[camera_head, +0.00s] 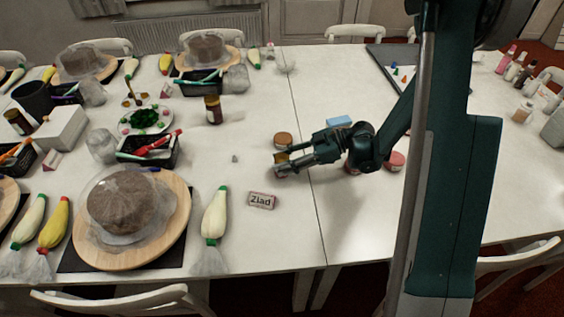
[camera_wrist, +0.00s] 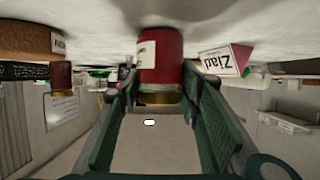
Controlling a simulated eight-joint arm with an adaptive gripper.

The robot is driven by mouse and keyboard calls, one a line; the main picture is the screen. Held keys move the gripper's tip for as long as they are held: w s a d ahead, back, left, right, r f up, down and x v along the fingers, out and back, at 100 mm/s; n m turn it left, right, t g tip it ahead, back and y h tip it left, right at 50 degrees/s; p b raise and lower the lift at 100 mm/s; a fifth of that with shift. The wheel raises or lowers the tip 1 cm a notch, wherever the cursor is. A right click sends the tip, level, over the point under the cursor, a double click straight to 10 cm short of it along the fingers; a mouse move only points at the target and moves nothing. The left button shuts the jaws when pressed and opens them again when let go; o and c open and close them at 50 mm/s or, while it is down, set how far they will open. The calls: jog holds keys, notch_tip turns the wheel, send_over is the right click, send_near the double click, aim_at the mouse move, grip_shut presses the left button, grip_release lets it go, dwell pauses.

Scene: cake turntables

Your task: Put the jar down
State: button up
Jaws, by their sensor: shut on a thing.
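The jar (camera_wrist: 160,60) is dark red with a pale label and a gold lid. It sits between the two fingers of my gripper (camera_wrist: 165,88) in the wrist view, which shows the table at the top. The jar looks upright there, its base at or very close to the table; I cannot tell if it touches. In the head view my gripper (camera_head: 284,163) is shut on the jar (camera_head: 281,158), low over the middle of the table, and the fingers hide much of it.
The white table (camera_head: 240,255) has bare room in front of the gripper. A "Ziad" name card (camera_head: 261,200) stands close by. A blue block (camera_head: 339,121) and a red jar (camera_head: 395,160) are to the right. A cake turntable (camera_head: 170,235) is at left.

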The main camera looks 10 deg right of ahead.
jog(key=shift+f, duration=0.1)
jog(key=o, duration=0.9)
jog(key=shift+o, duration=0.2)
jog(key=p+v, duration=0.3)
jog(key=v, duration=0.9)
